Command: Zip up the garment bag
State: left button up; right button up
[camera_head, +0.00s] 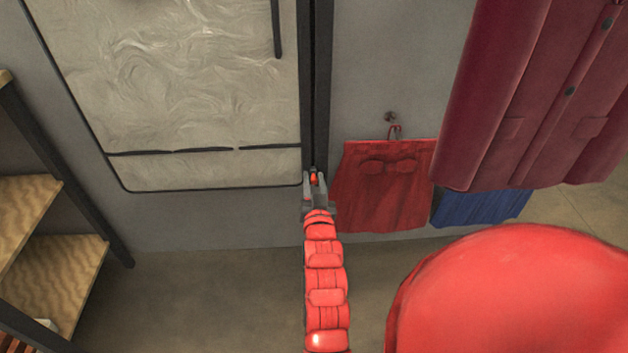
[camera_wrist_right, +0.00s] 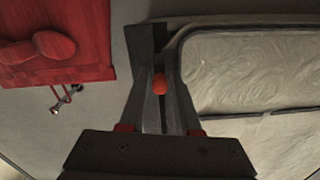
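The garment bag (camera_head: 190,85) is a pale, marbled panel with black edging, upright at upper left of the head view. It also shows at right in the right wrist view (camera_wrist_right: 260,70). A dark vertical strip (camera_head: 315,85) runs along its right side. A small orange-red pull (camera_head: 314,179) is at the strip's lower end; the wrist view shows it as a round orange tip (camera_wrist_right: 160,84). My right gripper (camera_head: 315,181) has its fingers on both sides of the pull, and seems shut on it. The fingers hide part of the pull. My left gripper is out of view.
A red skirt-like garment with a bow (camera_head: 385,185) hangs from a wall hook (camera_head: 391,117) just right of my right gripper. A dark red coat (camera_head: 545,90) and a blue garment (camera_head: 480,207) hang farther right. Wooden shelves (camera_head: 50,270) stand at left. Floor (camera_head: 200,290) is clear below the bag.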

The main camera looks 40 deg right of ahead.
grip_shut()
dwell(1.1)
